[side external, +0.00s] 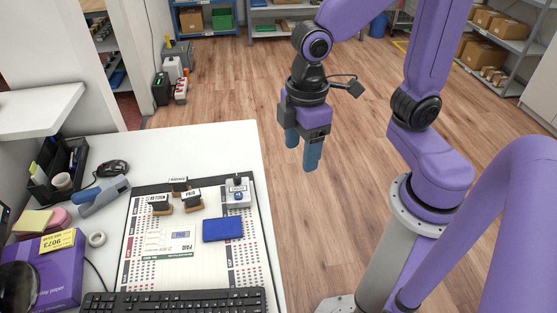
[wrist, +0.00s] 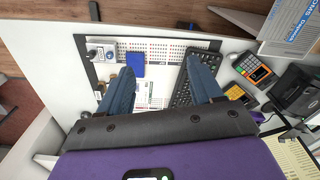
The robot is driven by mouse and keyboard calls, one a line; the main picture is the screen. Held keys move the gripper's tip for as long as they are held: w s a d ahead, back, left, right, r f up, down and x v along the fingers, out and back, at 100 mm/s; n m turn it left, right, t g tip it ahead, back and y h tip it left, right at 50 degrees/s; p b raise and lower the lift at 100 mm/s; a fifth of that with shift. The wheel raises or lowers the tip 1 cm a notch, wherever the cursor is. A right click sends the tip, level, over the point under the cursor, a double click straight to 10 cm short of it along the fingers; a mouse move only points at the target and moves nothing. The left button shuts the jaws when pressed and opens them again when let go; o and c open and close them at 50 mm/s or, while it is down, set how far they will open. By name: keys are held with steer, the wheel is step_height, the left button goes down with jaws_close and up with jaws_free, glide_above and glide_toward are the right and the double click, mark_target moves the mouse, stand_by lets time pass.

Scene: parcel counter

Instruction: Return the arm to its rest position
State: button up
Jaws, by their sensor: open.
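My gripper (side external: 303,152) hangs in the air in the side view, past the counter's right edge and over the wooden floor. Its two blue fingers point down and stand apart, with nothing seen between them. In the wrist view my gripper (wrist: 158,88) shows both fingers spread, with the counter beyond them. My arm is raised and bent, and its gripper touches nothing.
The white counter (side external: 220,150) holds a printed mat (side external: 140,255) with a blue pad (side external: 222,229), several stamps (side external: 192,199), a grey device (side external: 238,193) and a keyboard (side external: 180,301). A purple box (side external: 45,275) stands left. Floor around my gripper is clear.

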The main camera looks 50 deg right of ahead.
steer(key=s+d, duration=0.6)
steer(key=s, duration=0.2)
